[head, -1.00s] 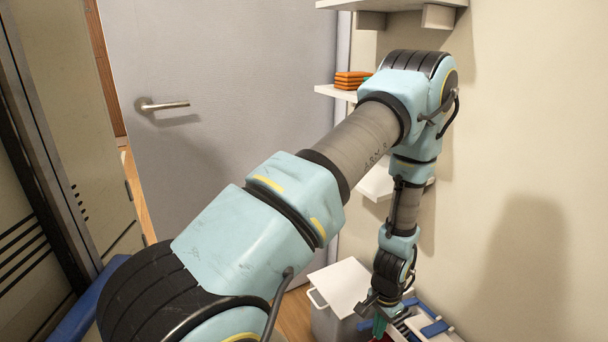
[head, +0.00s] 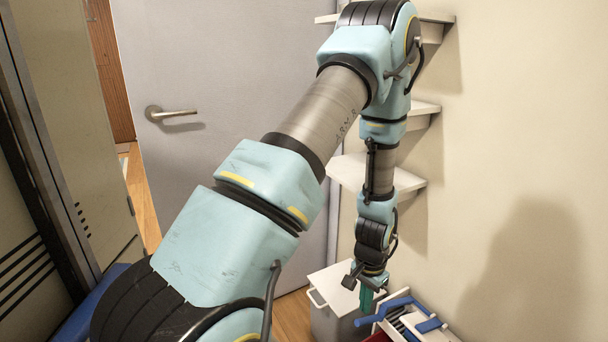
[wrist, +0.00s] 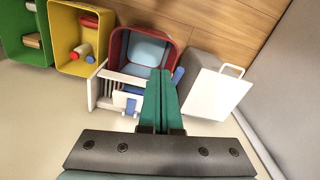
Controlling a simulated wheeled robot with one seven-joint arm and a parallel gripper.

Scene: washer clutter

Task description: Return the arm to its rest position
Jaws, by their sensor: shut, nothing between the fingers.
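My arm reaches up and across the head view, and its forearm hangs down at the right. My gripper (head: 368,299) points down above the bins near the wall. In the wrist view, its two green fingers (wrist: 164,100) lie side by side, shut, with nothing between them. The fingers are above the floor, over the area of a red bin (wrist: 115,52) and a white-lidded bin (wrist: 215,92). Part of the arm hides the wall shelves.
White shelves (head: 350,172) are on the wall behind the arm. A grey door with a handle (head: 170,114) stands at the left. In the wrist view, a yellow bin (wrist: 62,40) and a green bin (wrist: 15,55) hold items. A white rack (wrist: 122,92) sits beside the red bin.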

